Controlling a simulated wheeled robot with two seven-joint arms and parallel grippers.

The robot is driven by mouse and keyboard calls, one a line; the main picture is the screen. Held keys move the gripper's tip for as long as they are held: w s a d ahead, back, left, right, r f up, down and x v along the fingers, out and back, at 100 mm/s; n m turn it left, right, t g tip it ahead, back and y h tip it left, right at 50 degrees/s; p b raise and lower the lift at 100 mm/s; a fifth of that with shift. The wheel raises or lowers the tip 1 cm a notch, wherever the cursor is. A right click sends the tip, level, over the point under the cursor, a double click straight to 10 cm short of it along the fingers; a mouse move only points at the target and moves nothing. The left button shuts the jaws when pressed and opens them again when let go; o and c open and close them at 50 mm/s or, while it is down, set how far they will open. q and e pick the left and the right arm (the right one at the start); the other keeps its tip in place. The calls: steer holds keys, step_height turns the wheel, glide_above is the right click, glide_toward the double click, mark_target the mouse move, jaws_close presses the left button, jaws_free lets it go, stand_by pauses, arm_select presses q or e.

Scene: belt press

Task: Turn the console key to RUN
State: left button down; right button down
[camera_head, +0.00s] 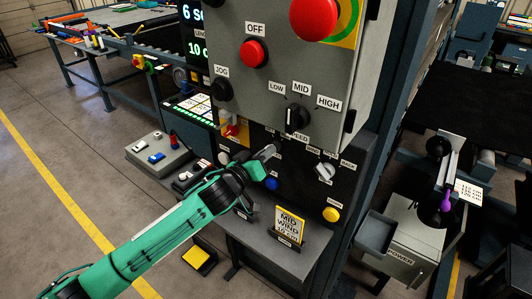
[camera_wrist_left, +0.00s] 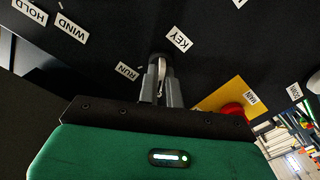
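The console key (camera_wrist_left: 162,70) is a small silver piece in the dark lower panel, below the tag lettered KEY (camera_wrist_left: 179,39) in the left wrist view. The RUN tag (camera_wrist_left: 127,71) is just left of it there. My left gripper (camera_wrist_left: 161,88) has its two grey fingers close together, one on each side of the key, and looks shut on it. In the head view my left gripper (camera_head: 267,152) is at the panel, and its fingers hide most of the key. My right gripper does not show.
A grey selector (camera_head: 324,171) is right of my left gripper, a blue button (camera_head: 271,184) below it. A yellow button (camera_head: 331,214) is lower right. A red-and-yellow switch (camera_head: 231,130) is left. A shelf (camera_head: 310,245) with a yellow card (camera_head: 289,223) juts out below.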

arm_select(q)
steer(key=shift+m, duration=0.4)
steer(key=shift+s+d+m+p, duration=0.1)
steer(key=shift+m+p, duration=0.3)
steer(key=shift+m, duration=2.35)
steer(key=shift+s+d+m+p, duration=0.1)
steer(key=shift+m+p, duration=0.25)
steer(key=shift+m, duration=2.4)
steer(key=c, duration=1.6)
jaws_free()
